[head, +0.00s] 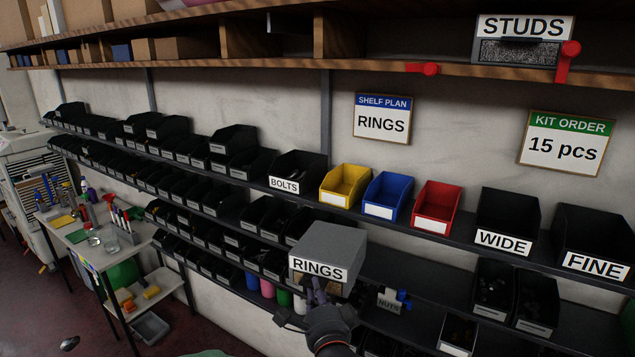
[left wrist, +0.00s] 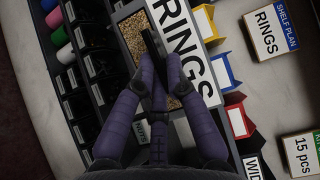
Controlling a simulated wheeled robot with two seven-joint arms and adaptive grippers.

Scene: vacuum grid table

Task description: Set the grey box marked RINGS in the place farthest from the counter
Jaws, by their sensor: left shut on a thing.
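The grey box marked RINGS (head: 335,242) is held up in front of the shelf rows, right of centre in the head view, its white label facing me. My left gripper (head: 317,292) is at its lower front and shut on it. In the left wrist view, the purple fingers (left wrist: 168,62) close at the box's label (left wrist: 187,42). A brown grainy surface (left wrist: 134,38) shows beside the label; I cannot tell whether it belongs to the box. My right gripper is not in view. A counter with tools (head: 85,235) stands at the far left.
The upper shelf holds a black BOLTS bin (head: 297,172), yellow (head: 345,184), blue (head: 387,195) and red (head: 437,206) bins, then WIDE (head: 507,218) and FINE (head: 594,240). A shelf plan sign (head: 381,119) reads RINGS. A NUTS bin (head: 388,301) sits lower. Bare shelf shows right of the box.

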